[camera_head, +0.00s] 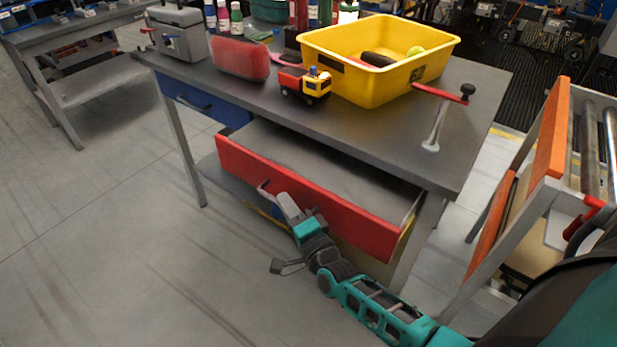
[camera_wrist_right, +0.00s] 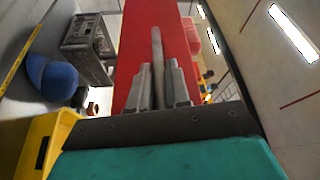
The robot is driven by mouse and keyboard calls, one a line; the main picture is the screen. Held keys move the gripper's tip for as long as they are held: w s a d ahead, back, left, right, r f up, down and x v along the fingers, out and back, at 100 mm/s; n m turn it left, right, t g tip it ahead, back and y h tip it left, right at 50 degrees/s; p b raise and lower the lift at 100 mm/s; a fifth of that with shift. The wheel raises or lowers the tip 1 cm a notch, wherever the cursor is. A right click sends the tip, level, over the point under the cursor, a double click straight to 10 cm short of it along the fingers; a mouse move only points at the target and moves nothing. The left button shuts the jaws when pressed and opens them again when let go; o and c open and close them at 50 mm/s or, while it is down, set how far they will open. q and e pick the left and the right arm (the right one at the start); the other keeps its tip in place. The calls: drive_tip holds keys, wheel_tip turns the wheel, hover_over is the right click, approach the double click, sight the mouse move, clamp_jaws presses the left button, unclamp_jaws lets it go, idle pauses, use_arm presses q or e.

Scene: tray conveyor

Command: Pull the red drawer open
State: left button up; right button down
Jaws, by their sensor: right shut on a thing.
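The red drawer (camera_head: 325,203) under the dark tabletop is pulled partway out, and its empty grey inside shows in the head view. A grey bar handle (camera_head: 266,188) is on the left part of its front. My right gripper (camera_head: 287,205) is shut on this handle. In the right wrist view, the two fingers (camera_wrist_right: 158,88) close on the handle bar (camera_wrist_right: 158,50) against the red drawer front (camera_wrist_right: 180,35). My left gripper is in neither view.
On the table (camera_head: 440,150) stand a yellow bin (camera_head: 372,85), a toy truck (camera_head: 305,84), a red box (camera_head: 240,58) and a grey case (camera_head: 178,34). A blue drawer (camera_head: 205,104) is at the left. An orange-sided roller stand (camera_head: 553,130) is at the right. Floor at left is clear.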

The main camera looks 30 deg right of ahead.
drive_tip(key=s+a, duration=0.3)
drive_tip(key=a, duration=0.4)
drive_tip(key=shift+p, duration=0.4)
drive_tip(key=c, duration=1.2)
unclamp_jaws()
drive_tip(key=shift+o, duration=0.2)
drive_tip(key=s+p, duration=0.1)
drive_tip(key=s, duration=0.6)
drive_tip(key=shift+s+f+p, duration=0.25)
drive_tip(key=shift+f+p, duration=0.05)
drive_tip(key=shift+p, duration=0.05)
